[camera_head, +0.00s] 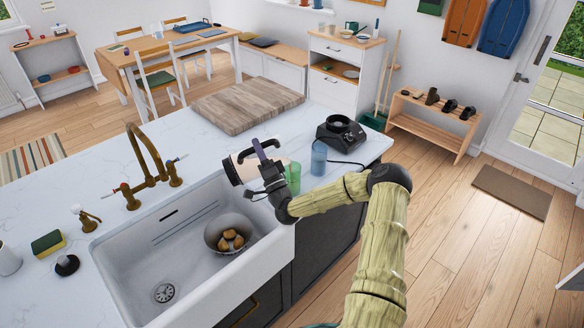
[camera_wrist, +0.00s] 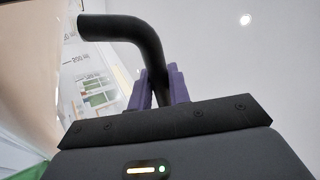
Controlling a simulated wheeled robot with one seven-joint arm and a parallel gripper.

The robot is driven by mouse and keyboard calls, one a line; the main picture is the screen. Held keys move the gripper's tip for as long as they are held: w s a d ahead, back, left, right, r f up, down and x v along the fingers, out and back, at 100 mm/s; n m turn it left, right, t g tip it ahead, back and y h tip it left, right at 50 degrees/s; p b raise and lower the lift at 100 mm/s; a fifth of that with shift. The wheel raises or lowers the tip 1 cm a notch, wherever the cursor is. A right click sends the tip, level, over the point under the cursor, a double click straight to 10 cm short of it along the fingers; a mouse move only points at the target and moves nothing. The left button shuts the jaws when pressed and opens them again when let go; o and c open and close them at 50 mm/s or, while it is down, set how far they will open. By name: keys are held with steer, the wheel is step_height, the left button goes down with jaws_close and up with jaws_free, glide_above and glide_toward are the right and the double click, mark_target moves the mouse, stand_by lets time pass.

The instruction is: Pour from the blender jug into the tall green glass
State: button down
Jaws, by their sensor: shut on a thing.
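The blender jug (camera_head: 246,167), pale and clear-sided with a black handle (camera_wrist: 123,32), is tilted well over on its side above the counter by the sink's back right corner. My gripper (camera_head: 261,154) is shut on the handle; its purple fingers (camera_wrist: 158,88) clasp it in the wrist view. The tall green glass (camera_head: 293,178) stands upright on the counter just right of the jug, partly behind my gripper and wrist. A green patch at the lower left of the wrist view may be this glass. I cannot tell whether anything flows from the jug.
A blue glass (camera_head: 318,158) stands close right of the green one. The black blender base (camera_head: 341,133) is behind it. The white sink (camera_head: 130,262) holds a bowl (camera_head: 213,233) of brown items. A wooden board (camera_head: 247,105) lies at the back; a brass tap (camera_head: 147,165) stands left.

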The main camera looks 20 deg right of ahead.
mark_target(251, 157)
steer(key=shift+d+r+m+h, duration=0.4)
steer(key=shift+m, duration=0.2)
stand_by(1.2)
steer(key=shift+a+f+n+y, duration=0.15)
steer(key=shift+a+n+y, duration=0.2)
steer(key=shift+n+y, duration=0.05)
steer(key=a+f+n+y+b, duration=0.1)
steer(key=n, duration=0.1)
steer(key=a+f+n+g+y+b, duration=0.1)
steer(key=a+f+n+y, duration=0.1)
steer(key=shift+w+f+n+b, duration=0.15)
steer(key=shift+f+n+b, duration=0.15)
steer(key=shift+n+b, duration=0.1)
steer(key=shift+r+y+p, duration=0.2)
steer(key=shift+y+p, duration=0.1)
steer(key=shift+y, duration=0.1)
steer(key=shift+d+r, duration=0.1)
steer(key=shift+d, duration=0.05)
